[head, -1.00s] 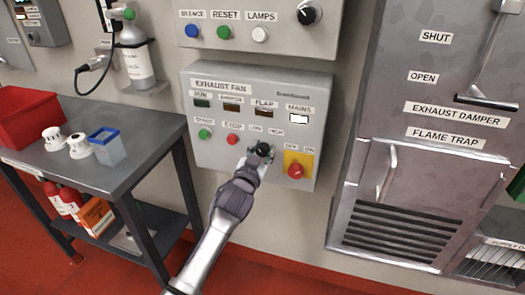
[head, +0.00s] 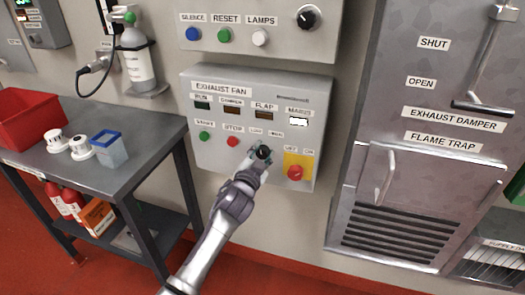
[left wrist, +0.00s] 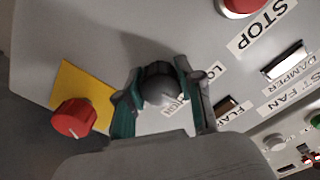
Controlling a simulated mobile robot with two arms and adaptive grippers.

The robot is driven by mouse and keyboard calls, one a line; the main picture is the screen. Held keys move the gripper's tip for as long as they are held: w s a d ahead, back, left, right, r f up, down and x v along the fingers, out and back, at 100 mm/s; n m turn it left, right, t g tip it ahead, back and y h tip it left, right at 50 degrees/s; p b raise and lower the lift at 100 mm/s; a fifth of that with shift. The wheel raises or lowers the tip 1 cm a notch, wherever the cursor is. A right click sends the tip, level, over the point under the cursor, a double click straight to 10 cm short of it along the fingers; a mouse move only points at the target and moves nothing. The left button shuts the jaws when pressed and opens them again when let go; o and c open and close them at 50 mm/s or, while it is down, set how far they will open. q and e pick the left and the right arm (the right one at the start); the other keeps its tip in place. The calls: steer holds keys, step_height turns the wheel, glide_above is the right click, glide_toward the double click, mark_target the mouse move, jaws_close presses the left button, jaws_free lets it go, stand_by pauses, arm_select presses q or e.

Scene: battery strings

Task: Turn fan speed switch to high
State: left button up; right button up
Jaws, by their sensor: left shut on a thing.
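The fan speed switch (head: 263,152) is a black knob on the grey exhaust fan panel (head: 262,92), below the LOW and HIGH labels. My left gripper (head: 257,157) reaches up to it from below and is shut on it. In the left wrist view the dark round knob (left wrist: 158,84) sits between the two teal-padded fingers of the left gripper (left wrist: 160,100). The fingers partly cover the labels there, so the knob's exact pointing direction is hard to tell. My right gripper is not in view.
A red knob (head: 295,172) on a yellow plate is close to the right of the switch. Green (head: 204,136) and red (head: 232,141) buttons are to its left. A metal table (head: 135,125) with a red bin (head: 32,118) stands at left. A damper cabinet (head: 420,150) is at right.

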arm_select(q)
steer(key=m, duration=0.3)
steer(key=shift+m+p, duration=0.3)
steer(key=shift+m, duration=1.8)
steer(key=o, duration=1.2)
steer(key=shift+c, duration=0.2)
steer(key=v, duration=1.2)
